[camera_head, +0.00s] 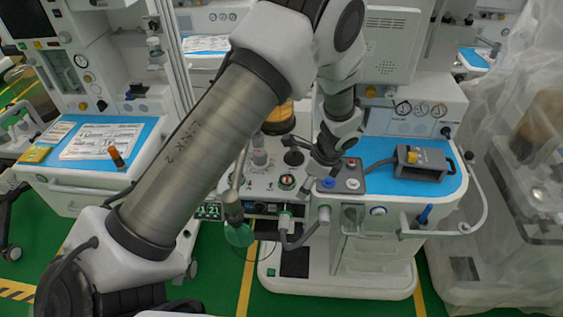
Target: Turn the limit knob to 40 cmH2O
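My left arm comes in from the lower left, crosses the centre cart and bends down to its front panel. My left gripper (318,164) is small and dark at the end of this arm, low over or beside the panel; its fingers are too small to tell open from shut. A small round dial with a dark and red face (287,182) sits on the panel left of the gripper. A blue-topped part (328,183) is just below the gripper. I cannot tell surely which part is the limit knob, and its scale is unreadable. My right gripper is not in view.
A blue worktop (385,180) carries a grey device (420,160) to the right. Hoses and a green bag (239,235) hang at the panel's front. Another cart with papers (100,141) stands at left; a plastic-covered unit (520,190) stands at right.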

